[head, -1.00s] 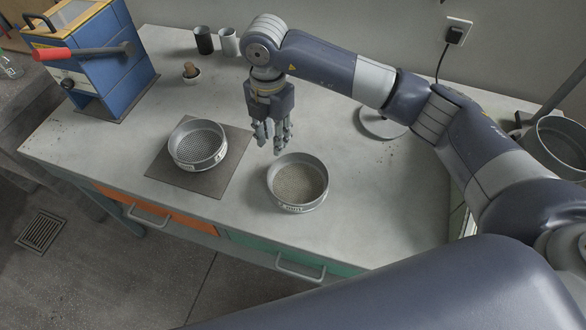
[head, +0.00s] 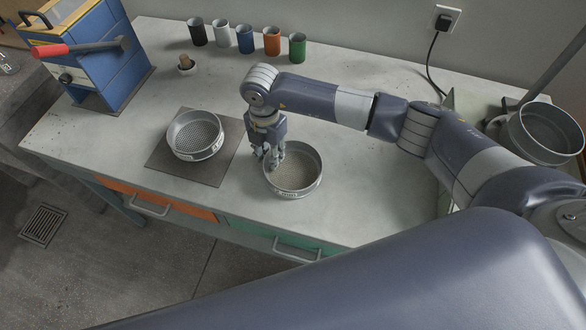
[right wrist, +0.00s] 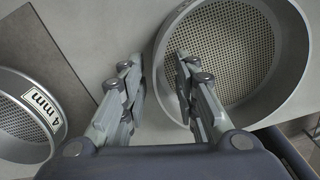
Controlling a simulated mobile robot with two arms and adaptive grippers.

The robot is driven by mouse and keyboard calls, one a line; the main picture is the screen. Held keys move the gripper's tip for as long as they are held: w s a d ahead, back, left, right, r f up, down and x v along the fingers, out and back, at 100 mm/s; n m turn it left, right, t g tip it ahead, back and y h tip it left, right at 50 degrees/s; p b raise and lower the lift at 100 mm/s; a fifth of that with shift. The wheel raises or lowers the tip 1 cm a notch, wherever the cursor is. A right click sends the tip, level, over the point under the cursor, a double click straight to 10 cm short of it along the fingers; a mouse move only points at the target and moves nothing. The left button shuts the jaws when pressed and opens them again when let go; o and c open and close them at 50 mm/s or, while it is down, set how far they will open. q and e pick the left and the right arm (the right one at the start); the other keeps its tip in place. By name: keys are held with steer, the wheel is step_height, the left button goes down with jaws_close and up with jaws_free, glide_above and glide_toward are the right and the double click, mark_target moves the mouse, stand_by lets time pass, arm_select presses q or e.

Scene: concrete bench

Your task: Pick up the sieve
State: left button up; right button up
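A round grey metal sieve (head: 293,172) with a mesh floor stands on the bench at the middle. It fills the upper right of the right wrist view (right wrist: 235,45). A second sieve (head: 195,136) stands on a dark square mat (head: 160,162) to the left; its "4 mm" label shows in the right wrist view (right wrist: 42,108). My right gripper (head: 272,162) points down at the left rim of the middle sieve. Its fingers (right wrist: 158,88) are apart, one outside the wall and one over the inside. I cannot tell whether they touch the wall. My left gripper is not in view.
A blue machine (head: 95,50) with a red-handled lever stands at the left. A large round pan (head: 545,132) is at the right. The bench front edge runs close to the sieves.

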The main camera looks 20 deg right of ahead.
steer(key=shift+r, duration=0.1)
jaws_close()
